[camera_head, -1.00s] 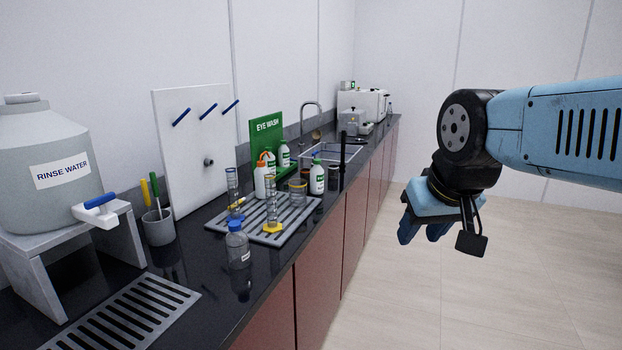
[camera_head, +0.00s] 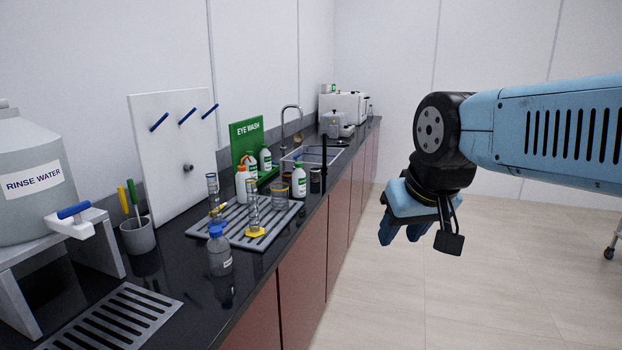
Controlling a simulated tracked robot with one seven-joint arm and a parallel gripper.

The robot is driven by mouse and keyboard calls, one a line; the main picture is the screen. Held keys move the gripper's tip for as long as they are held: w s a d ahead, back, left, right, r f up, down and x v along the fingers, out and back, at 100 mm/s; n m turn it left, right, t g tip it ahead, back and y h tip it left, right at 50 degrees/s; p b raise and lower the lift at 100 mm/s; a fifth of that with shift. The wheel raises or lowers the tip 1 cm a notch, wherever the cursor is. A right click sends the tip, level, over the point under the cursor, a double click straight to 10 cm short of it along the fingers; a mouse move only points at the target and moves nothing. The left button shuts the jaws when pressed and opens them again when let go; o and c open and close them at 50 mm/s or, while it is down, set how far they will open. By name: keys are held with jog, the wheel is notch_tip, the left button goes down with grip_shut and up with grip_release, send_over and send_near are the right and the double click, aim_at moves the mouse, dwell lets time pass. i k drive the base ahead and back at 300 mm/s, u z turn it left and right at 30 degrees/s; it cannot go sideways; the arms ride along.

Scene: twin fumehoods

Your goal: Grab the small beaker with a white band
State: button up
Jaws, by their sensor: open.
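A short, wide clear beaker (camera_head: 280,194) stands on the grey slotted drain tray (camera_head: 244,243) on the counter. It has a band near its rim, but I cannot make out whether the band is white. No other beaker with a clear white band shows. My gripper (camera_head: 403,232) hangs open and empty, its blue fingers pointing down, over the floor to the right of the counter. It is well apart from the beaker.
Near the beaker are glass cylinders (camera_head: 254,215), a blue-capped bottle (camera_head: 219,255), wash bottles (camera_head: 299,181) and a dark jar (camera_head: 316,182). A sink (camera_head: 318,155) with a tap lies beyond. A rinse water tank (camera_head: 30,185) stands left.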

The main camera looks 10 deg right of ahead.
aim_at(314, 171)
jog(key=z, duration=1.25)
jog(key=i, duration=4.8)
jog(key=z, duration=0.05)
